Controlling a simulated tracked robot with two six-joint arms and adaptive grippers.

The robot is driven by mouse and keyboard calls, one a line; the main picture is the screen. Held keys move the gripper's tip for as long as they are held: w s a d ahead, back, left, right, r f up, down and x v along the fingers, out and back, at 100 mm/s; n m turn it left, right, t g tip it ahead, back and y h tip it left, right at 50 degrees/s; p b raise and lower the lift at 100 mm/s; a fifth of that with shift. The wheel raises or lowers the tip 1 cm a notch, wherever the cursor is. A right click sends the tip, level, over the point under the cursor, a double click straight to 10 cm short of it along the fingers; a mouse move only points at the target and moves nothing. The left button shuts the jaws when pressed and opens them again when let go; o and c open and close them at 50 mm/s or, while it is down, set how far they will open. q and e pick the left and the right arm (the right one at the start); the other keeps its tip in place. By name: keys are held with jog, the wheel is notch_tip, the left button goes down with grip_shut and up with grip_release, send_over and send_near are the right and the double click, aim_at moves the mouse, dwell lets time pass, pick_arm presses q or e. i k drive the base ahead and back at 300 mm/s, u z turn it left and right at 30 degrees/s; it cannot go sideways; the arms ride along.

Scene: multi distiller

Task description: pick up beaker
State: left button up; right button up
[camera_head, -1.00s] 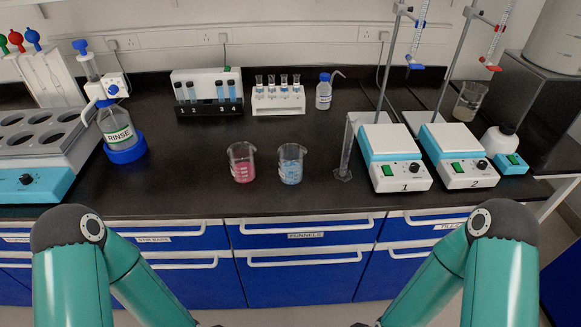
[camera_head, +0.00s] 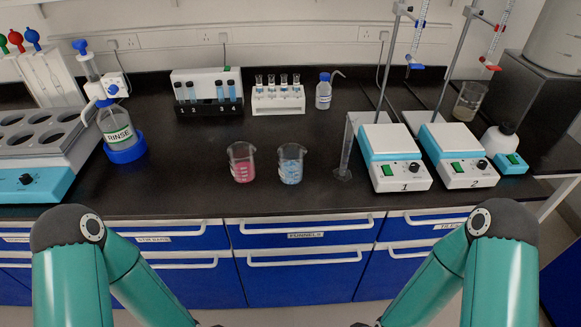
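Two glass beakers stand upright on the black bench near its front edge. The left beaker (camera_head: 242,163) holds pink-red liquid, and the right beaker (camera_head: 290,164) holds blue liquid. They stand apart with a small gap between them. A third beaker (camera_head: 469,101) with dull brownish contents is at the back right, behind the second stirrer. My two teal arms come in from the lower left and lower right, in front of the bench. Both grippers are below or at the bottom edge of the view, so their fingers do not show.
Two stirrer hotplates (camera_head: 394,158) with burette stands are at right, beside a measuring cylinder (camera_head: 346,150). A RINSE bottle (camera_head: 119,132) is at left. Vial racks (camera_head: 207,93) and a wash bottle (camera_head: 323,92) stand behind. The bench (camera_head: 190,185) around the two front beakers is clear.

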aim_at(292, 155)
jog(key=z, duration=0.05)
jog(key=i, duration=0.2)
jog(key=u, duration=2.65)
jog(key=k, duration=1.85)
jog(key=z, duration=0.95)
jog(key=i, duration=1.05)
jog(key=u, duration=0.05)
